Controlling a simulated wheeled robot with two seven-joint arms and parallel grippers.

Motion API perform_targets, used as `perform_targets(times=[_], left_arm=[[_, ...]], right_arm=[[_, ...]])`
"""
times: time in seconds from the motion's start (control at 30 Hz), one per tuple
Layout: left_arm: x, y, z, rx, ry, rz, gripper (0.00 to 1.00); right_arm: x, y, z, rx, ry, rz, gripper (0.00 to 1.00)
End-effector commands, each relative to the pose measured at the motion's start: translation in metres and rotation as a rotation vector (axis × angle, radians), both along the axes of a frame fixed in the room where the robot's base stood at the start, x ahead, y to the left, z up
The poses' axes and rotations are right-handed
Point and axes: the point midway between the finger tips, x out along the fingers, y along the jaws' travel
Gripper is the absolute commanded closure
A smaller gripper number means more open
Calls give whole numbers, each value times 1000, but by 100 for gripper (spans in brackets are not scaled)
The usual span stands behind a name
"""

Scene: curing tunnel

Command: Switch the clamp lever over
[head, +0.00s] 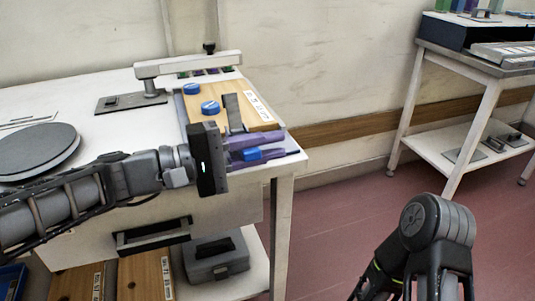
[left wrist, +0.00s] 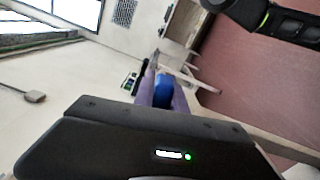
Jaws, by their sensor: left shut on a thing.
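My left gripper (head: 272,146) reaches over the right front corner of the white table, its two purple fingers closed. A blue piece (head: 252,154) sits between the fingers; it looks like the handle of the clamp lever. It also shows between the purple fingers in the left wrist view (left wrist: 164,90). A wooden board (head: 262,114) lies behind the gripper, with two blue round knobs (head: 210,107) and a grey strip (head: 232,108) standing on it. The gripper body hides the board's front and where the lever joins it. My right gripper is not in view.
A grey-white raised arm on a post (head: 190,65) stands behind the board. A round dark disc (head: 35,150) lies at left on the white table (head: 125,135). A second workbench (head: 470,66) stands at far right.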

Motion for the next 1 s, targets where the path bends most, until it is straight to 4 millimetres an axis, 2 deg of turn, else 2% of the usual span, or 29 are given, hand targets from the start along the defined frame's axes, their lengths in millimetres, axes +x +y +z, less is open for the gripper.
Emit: perform_targets(times=[0.37,0.4,0.63,1.0], left_arm=[[-1,-1,-3,8,-8,-3,100],[-1,-1,-3,8,-7,-3,81],[0,0,-2,6,-7,-2,62],[-1,6,-1,6,-8,1,62]], right_arm=[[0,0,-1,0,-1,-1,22],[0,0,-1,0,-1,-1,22],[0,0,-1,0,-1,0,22],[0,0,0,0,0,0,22]])
